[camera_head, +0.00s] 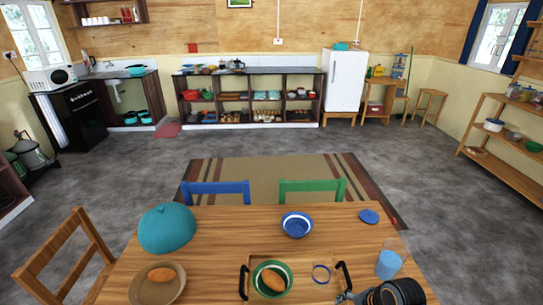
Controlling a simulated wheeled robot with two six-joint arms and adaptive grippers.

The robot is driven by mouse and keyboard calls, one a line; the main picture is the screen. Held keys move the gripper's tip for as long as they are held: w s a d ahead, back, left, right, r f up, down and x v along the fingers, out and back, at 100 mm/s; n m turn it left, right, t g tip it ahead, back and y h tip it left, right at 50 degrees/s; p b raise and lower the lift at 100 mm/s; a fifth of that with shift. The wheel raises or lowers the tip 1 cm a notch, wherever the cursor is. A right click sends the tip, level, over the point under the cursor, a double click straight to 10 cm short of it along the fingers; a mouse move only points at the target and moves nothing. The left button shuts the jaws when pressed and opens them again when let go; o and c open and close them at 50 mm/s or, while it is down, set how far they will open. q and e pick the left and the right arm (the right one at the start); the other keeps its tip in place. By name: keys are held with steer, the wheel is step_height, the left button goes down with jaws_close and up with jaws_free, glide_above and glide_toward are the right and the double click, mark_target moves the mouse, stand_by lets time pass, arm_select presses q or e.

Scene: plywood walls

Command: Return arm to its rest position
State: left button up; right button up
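What looks like part of my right gripper (348,297) shows at the bottom edge, right of centre, by the right handle of a wooden tray. It is small and cut off, so I cannot tell whether it is open or shut, or whether it touches the tray. A dark, ringed round shape (398,292) lies just right of it. My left gripper and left arm are not in view.
The wooden table (225,225) carries a teal dome (167,228), a brown bowl (148,290) with bread, a blue bowl (297,225), a blue lid (369,216) and a blue cup (388,264). The tray (310,258) holds a green bowl (285,268) with bread. Chairs stand around.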

steer(key=s+d+r+n+t+h, duration=0.1)
steer(key=s+d+r+n+h, duration=0.2)
steer(key=s+n, duration=0.75)
step_height(320, 180, down, 28)
steer(key=s+d+n+g, duration=0.1)
steer(key=d+n, duration=0.2)
steer(key=s+d+f+g, duration=0.1)
steer(key=s+f, duration=1.4)
steer(key=s, duration=0.3)
